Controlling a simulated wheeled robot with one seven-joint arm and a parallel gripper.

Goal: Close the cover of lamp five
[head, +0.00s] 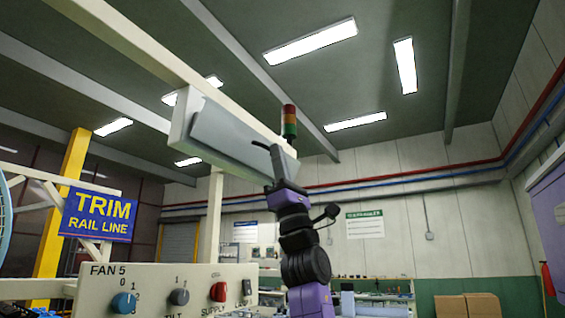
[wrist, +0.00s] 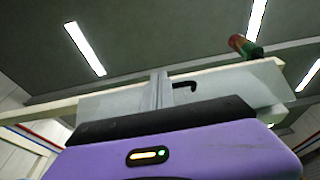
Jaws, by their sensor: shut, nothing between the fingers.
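The lamp (head: 180,140) is a long pale housing mounted high under a cream beam. Its grey cover (head: 228,136) is a flat panel along the near face, tilted slightly; I cannot tell whether it is fully closed. A black hooked handle (wrist: 185,86) sticks out from the cover, and it also shows in the head view (head: 262,146). My gripper (head: 278,152) is shut and empty at the right end of the cover, beside the handle. In the wrist view the fingers (wrist: 161,88) stand in front of the cover (wrist: 120,105); contact is unclear.
A control panel (head: 150,285) marked FAN 5, with blue, grey and red knobs, stands low in front. A signal light (head: 289,122) rises behind the lamp. A blue TRIM RAIL LINE sign (head: 98,214) hangs at left. Open air lies right of my arm.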

